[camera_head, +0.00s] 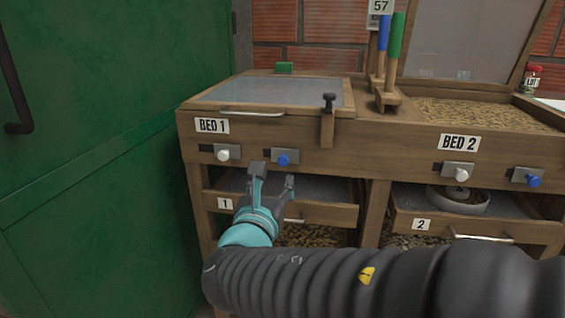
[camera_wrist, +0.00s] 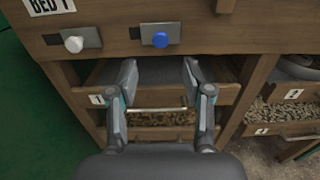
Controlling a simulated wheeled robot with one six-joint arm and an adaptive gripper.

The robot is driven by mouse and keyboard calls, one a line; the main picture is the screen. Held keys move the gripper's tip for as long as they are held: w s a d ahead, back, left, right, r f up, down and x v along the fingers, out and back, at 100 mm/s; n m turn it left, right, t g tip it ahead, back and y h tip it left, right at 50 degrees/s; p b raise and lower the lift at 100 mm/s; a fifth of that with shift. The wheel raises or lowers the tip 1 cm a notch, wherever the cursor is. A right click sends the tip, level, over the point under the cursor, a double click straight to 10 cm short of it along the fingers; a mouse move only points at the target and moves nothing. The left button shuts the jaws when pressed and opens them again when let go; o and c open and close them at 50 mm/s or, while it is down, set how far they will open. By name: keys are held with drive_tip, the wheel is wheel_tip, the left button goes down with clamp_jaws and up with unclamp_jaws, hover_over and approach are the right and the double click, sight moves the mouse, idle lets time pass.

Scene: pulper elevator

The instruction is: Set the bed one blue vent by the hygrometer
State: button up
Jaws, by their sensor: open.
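The bed one blue vent knob (camera_head: 283,160) sits on a grey metal slide plate on the front of the wooden bench, right of a white knob (camera_head: 223,155) and under the BED 1 label (camera_head: 211,126). In the wrist view the blue knob (camera_wrist: 160,40) is beyond my gripper's fingertips, roughly centred between them. My gripper (camera_head: 271,182) is open and empty, just below and in front of the blue knob, apart from it. It also shows in the wrist view (camera_wrist: 160,72). A sign reading 57 (camera_head: 380,7) stands behind the bench; I cannot tell whether it is the hygrometer.
Bed one has a closed glazed lid (camera_head: 270,92) with a wooden latch (camera_head: 328,130). Drawer 1 (camera_head: 330,213) is below my gripper. Bed 2 (camera_head: 470,112) is open at right, with its own white and blue knobs. A green door (camera_head: 110,150) fills the left.

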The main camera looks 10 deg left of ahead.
sight(282, 161)
drive_tip(key=w, duration=0.9)
drive_tip(key=shift+w, duration=0.35)
clamp_jaws()
